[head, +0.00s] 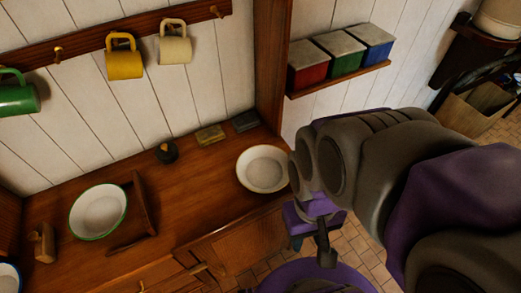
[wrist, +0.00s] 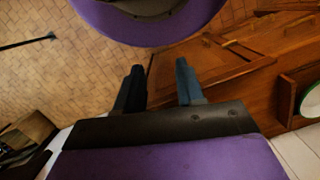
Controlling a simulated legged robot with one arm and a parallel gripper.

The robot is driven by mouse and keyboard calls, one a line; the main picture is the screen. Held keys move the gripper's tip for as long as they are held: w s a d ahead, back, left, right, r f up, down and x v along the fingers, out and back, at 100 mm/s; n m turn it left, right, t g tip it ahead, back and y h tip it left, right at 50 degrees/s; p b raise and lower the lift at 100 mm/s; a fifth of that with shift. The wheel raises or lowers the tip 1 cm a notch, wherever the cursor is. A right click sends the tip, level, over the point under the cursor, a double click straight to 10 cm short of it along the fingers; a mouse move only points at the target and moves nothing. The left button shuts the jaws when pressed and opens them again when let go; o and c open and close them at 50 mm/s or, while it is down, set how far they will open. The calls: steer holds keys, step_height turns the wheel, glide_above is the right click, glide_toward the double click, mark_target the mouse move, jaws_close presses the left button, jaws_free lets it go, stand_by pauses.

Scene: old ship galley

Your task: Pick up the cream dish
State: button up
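The cream dish (head: 263,169) is a plain, round, shallow dish. It sits upright and looks empty at the right end of the wooden counter in the head view. My arm partly covers its right edge. My gripper (head: 312,250) hangs just right of and below the dish in the picture, off the counter's front edge and apart from the dish. In the wrist view, my gripper (wrist: 160,66) has its two fingers spread with nothing between them. I cannot make out the cream dish in the wrist view.
A green-rimmed dish (head: 98,211) stands left on the counter (head: 190,185), beside a wooden divider (head: 138,210). A small dark pot (head: 167,153) and two small blocks lie at the back. Mugs (head: 124,62) hang above. Tins (head: 341,50) stand on a shelf.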

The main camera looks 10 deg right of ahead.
steer(key=shift+w, duration=0.1)
steer(key=w+d+y+p, duration=0.1)
steer(key=w+y, duration=0.1)
steer(key=w, duration=0.8)
steer(key=w+d+y+p, duration=0.1)
steer(key=w+d+y, duration=0.1)
steer(key=w, duration=0.7)
steer(key=w+d+f+t+y+p, duration=0.1)
steer(key=w+d+f+y, duration=0.1)
steer(key=w+d+f, duration=0.45)
steer(key=w+d+f+t+y, duration=0.1)
steer(key=w+d+f, duration=0.3)
steer(key=w+d, duration=0.5)
steer(key=x, duration=0.5)
steer(key=s+b+x, duration=0.1)
steer(key=x, duration=1.1)
steer(key=shift+s+d+f+b, duration=0.15)
steer(key=shift+d+f+b, duration=0.15)
steer(key=shift+d, duration=0.05)
